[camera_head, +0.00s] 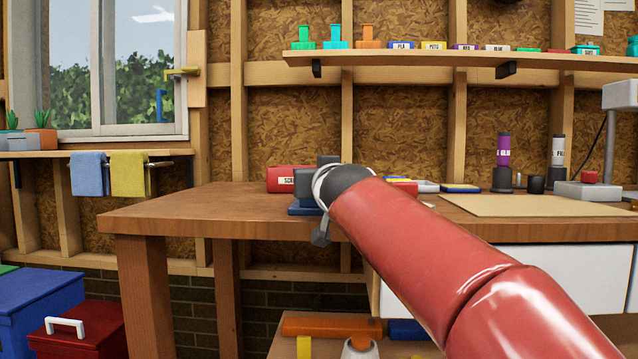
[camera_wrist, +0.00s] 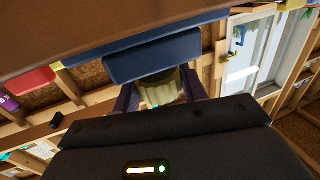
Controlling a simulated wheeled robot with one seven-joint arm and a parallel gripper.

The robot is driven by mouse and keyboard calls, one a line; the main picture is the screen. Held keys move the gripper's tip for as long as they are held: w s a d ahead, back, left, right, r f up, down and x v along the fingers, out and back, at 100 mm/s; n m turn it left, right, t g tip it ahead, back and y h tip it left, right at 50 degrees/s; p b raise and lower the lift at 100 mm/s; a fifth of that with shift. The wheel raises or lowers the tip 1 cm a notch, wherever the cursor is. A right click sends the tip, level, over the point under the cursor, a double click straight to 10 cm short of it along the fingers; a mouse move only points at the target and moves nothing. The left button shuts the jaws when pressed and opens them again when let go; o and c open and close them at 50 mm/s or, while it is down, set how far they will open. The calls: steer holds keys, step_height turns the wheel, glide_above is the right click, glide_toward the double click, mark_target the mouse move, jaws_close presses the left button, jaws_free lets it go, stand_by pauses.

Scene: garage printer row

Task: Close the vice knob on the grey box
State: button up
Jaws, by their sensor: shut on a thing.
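The vice stands at the front edge of the wooden workbench (camera_head: 180,208), partly hidden by my arm. Its blue base (camera_head: 302,209) shows low on the bench top. My gripper (camera_wrist: 160,92) is shut on this knob, a dark finger on either side. The knob's lower part is hidden by my gripper's body.
A red box (camera_head: 281,175) lies behind the vice. A tan mat (camera_head: 530,206) covers the bench at right. White drawers (camera_head: 560,270) hang under the bench. Blue (camera_head: 40,300) and red (camera_head: 85,330) boxes stand at lower left. The bench's left part is clear.

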steer(key=shift+f, duration=0.1)
steer(key=o, duration=1)
steer(key=shift+b+v, duration=0.55)
steer(key=shift+v, duration=3.35)
